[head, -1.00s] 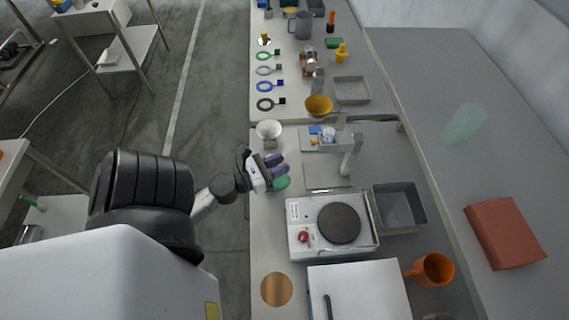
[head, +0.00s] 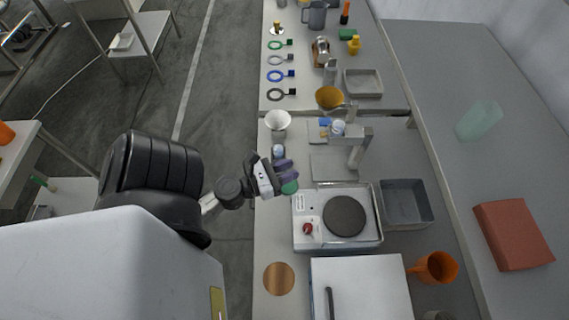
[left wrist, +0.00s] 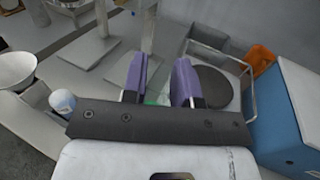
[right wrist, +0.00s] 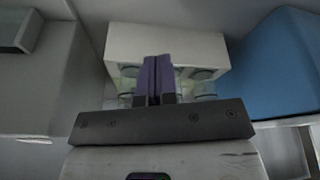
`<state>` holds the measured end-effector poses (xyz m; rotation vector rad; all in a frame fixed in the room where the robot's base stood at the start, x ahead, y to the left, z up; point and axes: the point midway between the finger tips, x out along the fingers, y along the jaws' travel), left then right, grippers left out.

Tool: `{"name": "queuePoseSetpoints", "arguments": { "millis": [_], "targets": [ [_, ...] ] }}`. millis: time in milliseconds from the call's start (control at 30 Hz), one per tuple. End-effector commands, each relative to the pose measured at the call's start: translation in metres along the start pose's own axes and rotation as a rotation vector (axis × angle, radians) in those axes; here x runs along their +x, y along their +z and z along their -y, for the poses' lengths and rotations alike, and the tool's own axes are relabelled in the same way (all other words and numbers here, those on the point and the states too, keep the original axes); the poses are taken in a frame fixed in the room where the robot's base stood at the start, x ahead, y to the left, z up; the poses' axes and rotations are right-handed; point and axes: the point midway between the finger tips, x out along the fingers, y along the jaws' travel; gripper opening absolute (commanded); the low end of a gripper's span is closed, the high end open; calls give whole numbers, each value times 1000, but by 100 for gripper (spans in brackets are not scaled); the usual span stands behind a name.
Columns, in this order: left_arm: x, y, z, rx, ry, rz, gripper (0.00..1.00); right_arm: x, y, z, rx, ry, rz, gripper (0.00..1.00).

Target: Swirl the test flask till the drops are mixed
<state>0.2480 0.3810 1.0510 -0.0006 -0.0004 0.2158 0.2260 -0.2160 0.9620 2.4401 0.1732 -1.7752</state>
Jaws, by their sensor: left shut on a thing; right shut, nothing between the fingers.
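My left gripper (head: 287,178) has purple fingers and is shut on a green thing (head: 290,187), which I take to be the test flask. It is over the bench, just left of the hotplate's upper left corner. In the left wrist view the fingers (left wrist: 160,88) stand on either side of a small green patch (left wrist: 154,98); most of the flask is hidden. I cannot make out drops or liquid. My right gripper (right wrist: 159,80) is shut and empty, in front of a white rack with glass vessels (right wrist: 205,75).
The hotplate (head: 309,206) with a dark round top is right of the left gripper. A white-capped bottle (head: 278,151) and a white funnel or bowl (head: 278,121) stand behind. A balance-like stand (head: 358,150), grey tray (head: 404,204) and orange jug (head: 435,267) are further right.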

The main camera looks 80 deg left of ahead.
Motion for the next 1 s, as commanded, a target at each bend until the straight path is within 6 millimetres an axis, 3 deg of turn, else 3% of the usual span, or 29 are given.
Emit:
{"name": "queuePoseSetpoints", "arguments": {
  "millis": [600,1000],
  "targets": [
    [31,2,13,0,-1,1,0,-22,-7,-4,-10,8,1,0],
    [32,0,13,0,0,0,0,-21,-7,-2,-3,2,0,0]
  ]
}}
